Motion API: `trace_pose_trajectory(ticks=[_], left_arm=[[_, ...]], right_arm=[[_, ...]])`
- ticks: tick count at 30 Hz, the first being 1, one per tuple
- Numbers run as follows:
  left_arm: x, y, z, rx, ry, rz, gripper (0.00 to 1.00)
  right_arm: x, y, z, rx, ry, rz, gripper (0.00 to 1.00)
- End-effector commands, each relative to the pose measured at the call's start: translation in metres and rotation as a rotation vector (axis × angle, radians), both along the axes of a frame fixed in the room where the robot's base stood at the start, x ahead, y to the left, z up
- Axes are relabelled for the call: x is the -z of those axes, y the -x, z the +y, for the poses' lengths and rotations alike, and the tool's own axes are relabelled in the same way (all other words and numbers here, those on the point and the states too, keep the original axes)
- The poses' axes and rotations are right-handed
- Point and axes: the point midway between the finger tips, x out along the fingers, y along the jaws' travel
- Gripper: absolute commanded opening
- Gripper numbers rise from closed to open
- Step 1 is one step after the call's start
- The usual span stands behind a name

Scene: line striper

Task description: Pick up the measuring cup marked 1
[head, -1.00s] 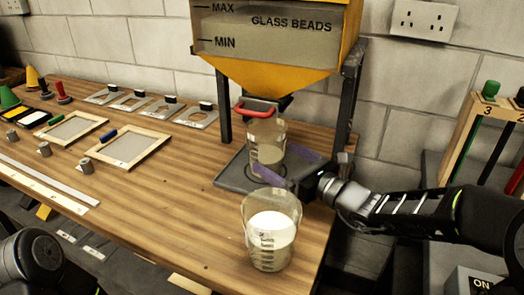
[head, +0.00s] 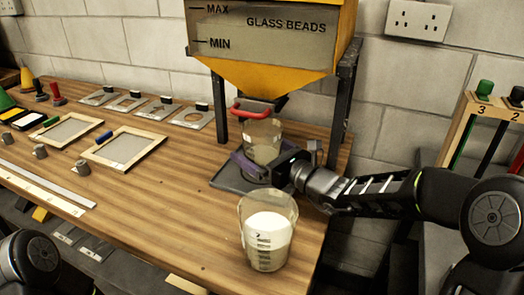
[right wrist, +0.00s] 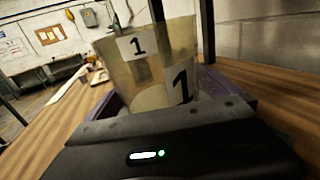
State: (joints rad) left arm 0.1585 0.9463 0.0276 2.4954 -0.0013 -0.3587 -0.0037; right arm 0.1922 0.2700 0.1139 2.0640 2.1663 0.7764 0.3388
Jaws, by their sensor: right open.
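The measuring cup marked 1 (head: 264,139) is clear, holds some pale contents and stands on the dark tray (head: 228,179) under the hopper. In the right wrist view the cup (right wrist: 152,60) shows two labels reading 1. My right gripper (head: 256,166) is low at the cup, with its purple fingers open on either side of it. In the right wrist view the cup stands between the fingers; I cannot tell whether they touch it. My left gripper is not in view; only a dark part of my left arm shows at bottom left.
A second measuring cup (head: 267,232), marked 2 and holding white beads, stands close in front of the tray. The yellow hopper (head: 270,78) with its red handle (head: 250,108) hangs above cup 1, between dark posts (head: 341,107). Framed screens (head: 125,148) and stencil plates lie left.

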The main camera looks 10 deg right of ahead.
Motion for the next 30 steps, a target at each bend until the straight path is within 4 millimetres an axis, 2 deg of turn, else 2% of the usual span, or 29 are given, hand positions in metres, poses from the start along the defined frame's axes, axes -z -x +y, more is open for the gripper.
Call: trace_pose_trajectory(ticks=[5,22,30], left_arm=[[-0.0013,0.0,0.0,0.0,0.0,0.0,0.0],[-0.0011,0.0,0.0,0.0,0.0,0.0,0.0],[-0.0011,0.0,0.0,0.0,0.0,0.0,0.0]], right_arm=[[-0.0002,-0.0128,0.009,-0.001,-0.001,0.0,1.0],[-0.0001,-0.0128,0.0084,0.0,-0.001,-0.001,1.0],[-0.0001,-0.0127,0.0083,0.0,-0.001,-0.001,0.79]])
